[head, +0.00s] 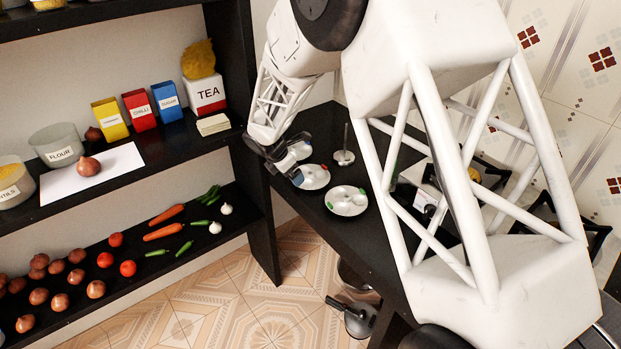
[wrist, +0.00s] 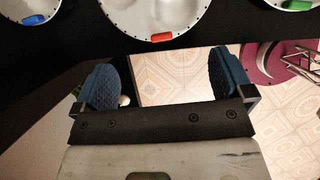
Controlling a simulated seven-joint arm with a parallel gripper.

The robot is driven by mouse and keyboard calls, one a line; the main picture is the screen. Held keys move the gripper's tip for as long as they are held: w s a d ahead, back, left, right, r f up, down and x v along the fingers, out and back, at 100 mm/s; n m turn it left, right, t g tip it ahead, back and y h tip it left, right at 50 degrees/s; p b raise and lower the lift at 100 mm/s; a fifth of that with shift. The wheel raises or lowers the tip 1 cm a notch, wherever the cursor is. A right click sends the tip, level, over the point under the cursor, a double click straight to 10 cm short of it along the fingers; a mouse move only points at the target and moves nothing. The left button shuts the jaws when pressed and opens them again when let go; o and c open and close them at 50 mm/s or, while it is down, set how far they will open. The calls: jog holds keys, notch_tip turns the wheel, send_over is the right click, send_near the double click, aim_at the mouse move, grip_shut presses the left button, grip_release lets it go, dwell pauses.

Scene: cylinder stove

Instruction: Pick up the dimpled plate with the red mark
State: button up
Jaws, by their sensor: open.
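The dimpled plate with the red mark (wrist: 150,15) is at the top middle of the wrist view, cut off by the frame edge. It is pale and round with shallow hollows, and its red mark is on the near rim. In the head view this plate (head: 316,179) lies on the dark counter, beside my gripper. My gripper (wrist: 163,75) is open and empty, its two blue fingers apart. The plate is ahead of the fingertips, with a visible gap in the wrist view. In the head view my gripper (head: 292,163) is at the counter's left edge.
A similar plate with a green mark (head: 347,201) lies nearer on the counter. Another plate with a blue mark (wrist: 28,8) is at the wrist view's top left. A small pale item with an upright rod (head: 344,157) stands behind. Shelves with food (head: 125,180) are left.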

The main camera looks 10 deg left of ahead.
jog(key=shift+f, duration=0.1)
jog(key=shift+x, duration=2.5)
jog(key=shift+d, duration=0.15)
jog(key=shift+c, duration=0.5)
jog(key=c, duration=1.7)
jog(key=shift+r, duration=0.8)
notch_tip(320, 180, up, 2)
jog(key=shift+r, duration=0.1)
jog(key=s+d, duration=0.3)
jog(key=s, duration=0.4)
jog(key=s+d+r, duration=0.1)
jog(key=s+d, duration=0.2)
jog(key=s, duration=0.4)
jog(key=shift+s+d, duration=0.25)
jog(key=shift+s, duration=0.05)
